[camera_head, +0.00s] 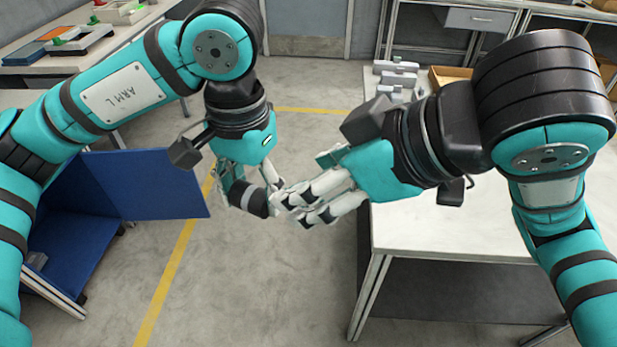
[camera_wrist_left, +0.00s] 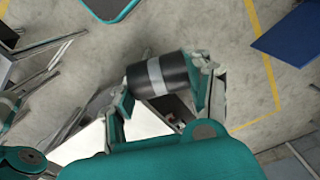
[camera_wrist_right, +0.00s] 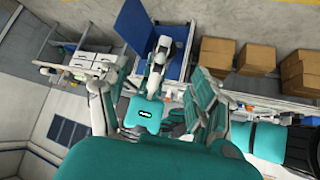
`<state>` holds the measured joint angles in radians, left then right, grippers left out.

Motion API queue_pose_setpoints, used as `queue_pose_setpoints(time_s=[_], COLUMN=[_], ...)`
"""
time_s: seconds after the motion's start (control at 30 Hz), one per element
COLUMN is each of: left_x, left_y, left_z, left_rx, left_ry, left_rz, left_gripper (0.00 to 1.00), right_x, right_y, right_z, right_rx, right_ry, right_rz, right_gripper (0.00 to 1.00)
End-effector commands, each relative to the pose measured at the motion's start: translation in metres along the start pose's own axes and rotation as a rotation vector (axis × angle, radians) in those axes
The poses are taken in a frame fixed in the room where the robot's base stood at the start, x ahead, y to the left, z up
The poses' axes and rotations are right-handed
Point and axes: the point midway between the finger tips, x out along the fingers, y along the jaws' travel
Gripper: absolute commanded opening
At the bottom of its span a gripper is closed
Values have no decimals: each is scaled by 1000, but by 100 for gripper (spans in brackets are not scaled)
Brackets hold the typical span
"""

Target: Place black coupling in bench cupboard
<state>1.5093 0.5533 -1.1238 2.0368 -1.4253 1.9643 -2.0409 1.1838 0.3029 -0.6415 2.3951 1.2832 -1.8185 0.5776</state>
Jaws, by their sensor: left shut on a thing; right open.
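The black coupling (camera_wrist_left: 158,76), a short black cylinder with a pale grey band, is held between the fingers of my left gripper (camera_wrist_left: 166,95) in the left wrist view. In the head view my left gripper (camera_head: 258,198) holds it in mid-air above the floor, and the coupling is partly hidden by fingers. My right gripper (camera_head: 305,203) is close beside it on the right; in the right wrist view it (camera_wrist_right: 152,100) is open and empty. The blue bench cupboard (camera_head: 65,235) is at the left, with its blue door (camera_head: 155,185) swung open.
A white table (camera_head: 450,225) stands at the right, with grey parts (camera_head: 395,78) and a cardboard box (camera_head: 447,76) at its far end. A back-left bench (camera_head: 60,62) carries coloured trays. The floor between cupboard and table is clear, with yellow lines.

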Motion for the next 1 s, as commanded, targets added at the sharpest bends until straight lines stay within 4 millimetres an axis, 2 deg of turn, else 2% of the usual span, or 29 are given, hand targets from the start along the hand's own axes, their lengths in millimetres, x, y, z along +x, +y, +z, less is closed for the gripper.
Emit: queue_pose_setpoints(time_s=[0.17,0.5,0.7,1.0], left_x=[0,0,0,0], left_y=[0,0,0,0], left_z=[0,0,0,0], left_rx=[0,0,0,0], left_ry=[0,0,0,0], left_rz=[0,0,0,0], left_gripper=[15,15,15,15], right_x=[12,76,105,118], right_y=[-4,-4,-3,-3], right_z=[0,-1,0,-1], right_rx=[-9,-6,-6,-9], right_ry=[-2,-2,-2,1], right_rz=[0,-1,0,2], right_gripper=[65,65,65,65])
